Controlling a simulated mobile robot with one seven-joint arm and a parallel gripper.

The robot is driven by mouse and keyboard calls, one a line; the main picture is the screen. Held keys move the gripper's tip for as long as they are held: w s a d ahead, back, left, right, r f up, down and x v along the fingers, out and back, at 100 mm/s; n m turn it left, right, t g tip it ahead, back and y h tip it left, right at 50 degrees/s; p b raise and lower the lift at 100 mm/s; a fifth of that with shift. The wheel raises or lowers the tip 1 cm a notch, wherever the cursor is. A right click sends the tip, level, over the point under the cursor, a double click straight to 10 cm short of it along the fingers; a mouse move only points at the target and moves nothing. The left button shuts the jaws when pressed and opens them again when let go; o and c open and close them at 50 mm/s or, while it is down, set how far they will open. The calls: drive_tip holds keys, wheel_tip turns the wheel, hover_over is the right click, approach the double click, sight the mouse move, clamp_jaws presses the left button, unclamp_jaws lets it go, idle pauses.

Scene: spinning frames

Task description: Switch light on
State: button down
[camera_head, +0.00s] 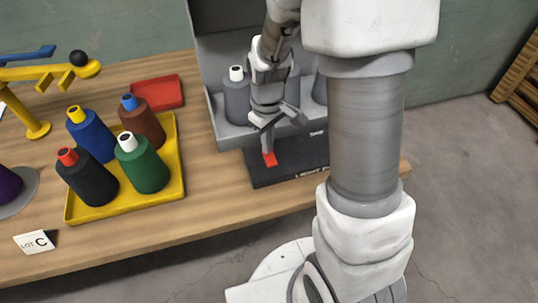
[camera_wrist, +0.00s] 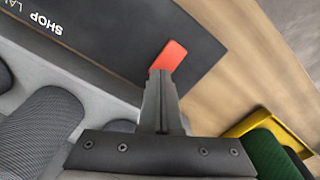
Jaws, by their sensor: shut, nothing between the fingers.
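A dark panel (camera_head: 295,165) with printed lettering lies on the wooden table, in front of a grey rack. A small red switch (camera_head: 270,159) sits at the panel's left end; it also shows in the wrist view (camera_wrist: 170,55). My gripper (camera_head: 267,148) points down with its fingertips at the red switch, touching it or just above; I cannot tell which. In the wrist view the fingers (camera_wrist: 160,80) are shut together with nothing between them and hide the near edge of the switch. Part of the lettering is hidden by my arm.
The grey rack (camera_head: 224,131) behind the panel holds grey bottles (camera_head: 237,100). A yellow tray (camera_head: 75,211) with several coloured bottles stands to the left, with a red tray (camera_head: 160,92) behind it. Bare wood (camera_head: 212,190) lies between the yellow tray and the panel.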

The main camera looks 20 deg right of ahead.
drive_tip(key=shift+f, duration=0.2)
drive_tip(key=shift+r, duration=0.1)
drive_tip(key=shift+r+p, duration=2.7)
drive_tip(key=shift+r, duration=0.75)
drive_tip(key=s+r+m+t, duration=0.2)
drive_tip(key=s+r, duration=0.2)
drive_tip(key=r, duration=0.3)
drive_tip(key=s+r+m+t+p, duration=0.1)
drive_tip(key=s+r+m, duration=0.1)
drive_tip(key=s+r, duration=0.3)
drive_tip(key=s+r+m+t+p, duration=0.1)
drive_tip(key=s+r, duration=0.4)
drive_tip(key=r, duration=0.5)
drive_tip(key=shift+r+m+t, duration=0.3)
drive_tip(key=shift+m+t, duration=0.2)
drive_tip(key=shift+t, duration=0.3)
